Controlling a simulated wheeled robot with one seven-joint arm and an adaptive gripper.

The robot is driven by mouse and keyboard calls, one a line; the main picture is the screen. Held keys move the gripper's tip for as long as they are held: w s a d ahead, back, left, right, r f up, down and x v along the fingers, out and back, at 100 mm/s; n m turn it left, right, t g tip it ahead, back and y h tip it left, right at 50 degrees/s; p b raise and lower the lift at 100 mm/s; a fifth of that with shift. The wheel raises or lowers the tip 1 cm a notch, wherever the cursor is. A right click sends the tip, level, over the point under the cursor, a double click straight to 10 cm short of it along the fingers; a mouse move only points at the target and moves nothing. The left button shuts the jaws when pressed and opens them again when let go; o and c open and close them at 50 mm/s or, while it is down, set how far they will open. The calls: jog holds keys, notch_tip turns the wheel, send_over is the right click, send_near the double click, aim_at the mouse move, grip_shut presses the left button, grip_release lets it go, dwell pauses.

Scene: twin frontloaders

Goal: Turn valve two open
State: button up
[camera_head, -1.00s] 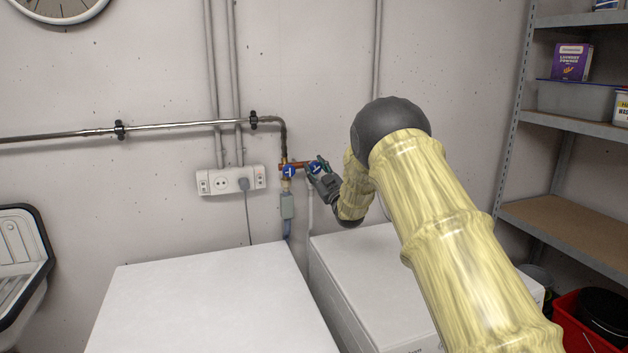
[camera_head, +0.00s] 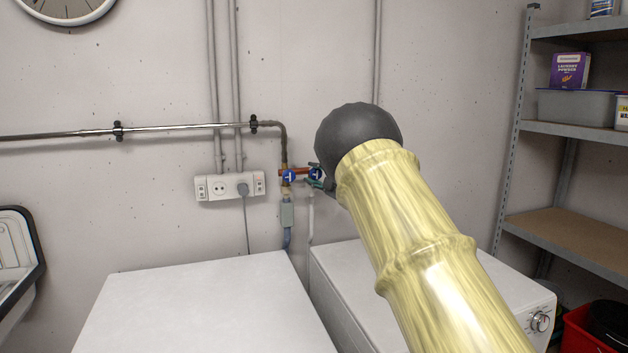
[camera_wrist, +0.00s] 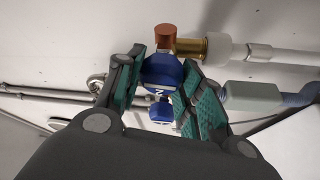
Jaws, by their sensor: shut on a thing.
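Two blue valve knobs sit side by side on the copper pipe in the head view, a left knob (camera_head: 289,176) and a right knob (camera_head: 317,174). My gripper (camera_head: 314,182) is at the right knob, mostly hidden behind my dark arm joint. In the wrist view my gripper (camera_wrist: 162,66) has its green-padded fingers on either side of the nearer blue knob (camera_wrist: 158,74), shut on it.
A socket strip (camera_head: 230,187) with a plug is on the wall left of the valves. Two white machines stand below, a left one (camera_head: 200,305) and a right one (camera_head: 345,275), with a narrow gap between. A metal shelf (camera_head: 565,130) stands at the right.

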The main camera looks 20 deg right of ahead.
jog(key=shift+d+n, duration=0.1)
jog(key=shift+n, duration=0.4)
jog(key=o, duration=1)
jog(key=shift+d+f, duration=0.1)
jog(key=shift+s+d, duration=0.15)
jog(key=shift+s, duration=0.25)
jog(key=v, duration=1.1)
